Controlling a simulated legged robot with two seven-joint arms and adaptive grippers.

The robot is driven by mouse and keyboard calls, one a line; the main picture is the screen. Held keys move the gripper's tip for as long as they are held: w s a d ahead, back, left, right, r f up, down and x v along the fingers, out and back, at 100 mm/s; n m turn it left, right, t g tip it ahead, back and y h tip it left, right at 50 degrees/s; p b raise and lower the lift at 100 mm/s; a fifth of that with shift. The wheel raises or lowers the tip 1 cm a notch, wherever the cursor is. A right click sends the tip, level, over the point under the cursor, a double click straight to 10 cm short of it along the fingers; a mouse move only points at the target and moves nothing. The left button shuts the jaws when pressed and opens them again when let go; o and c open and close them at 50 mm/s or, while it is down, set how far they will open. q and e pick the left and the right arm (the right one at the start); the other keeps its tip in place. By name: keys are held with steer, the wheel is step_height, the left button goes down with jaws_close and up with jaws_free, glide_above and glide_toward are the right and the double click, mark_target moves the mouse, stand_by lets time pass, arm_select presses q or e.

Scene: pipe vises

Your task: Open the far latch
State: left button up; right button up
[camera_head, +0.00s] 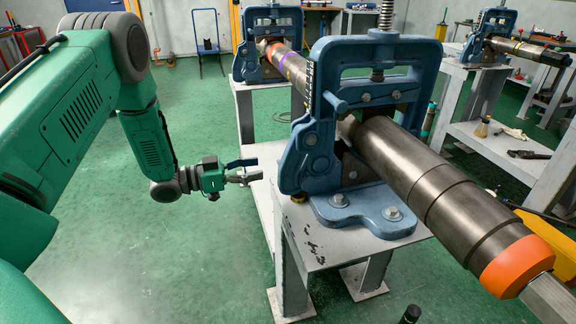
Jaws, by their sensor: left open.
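The near blue pipe vise (318,135) stands on a grey steel stand, with its hinged latch side facing left. The far blue pipe vise (252,62) stands behind it on another stand, with its latch side also at the left. A long dark pipe (420,185) passes through both vises and has an orange collar. My left gripper (252,170) is open and empty, in the air left of the near vise and below the far vise, touching neither. The far latch is small here, and I cannot tell its exact position. My right gripper is not in view.
The near stand (310,240) has a grey top with legs on the green floor. Another vise (487,40) on a white bench stands at the back right. Open floor lies left of the stands.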

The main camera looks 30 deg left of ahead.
mark_target(280, 165)
arm_select(q)
steer(key=x, duration=0.3)
steer(key=b+x, duration=0.1)
steer(key=x, duration=0.3)
steer(key=shift+s+d, duration=0.2)
steer(key=shift+d, duration=0.1)
steer(key=shift+w+f, duration=0.1)
steer(key=shift+w, duration=0.6)
steer(key=shift+d, duration=0.45)
jaws_close()
steer(key=shift+a, duration=0.1)
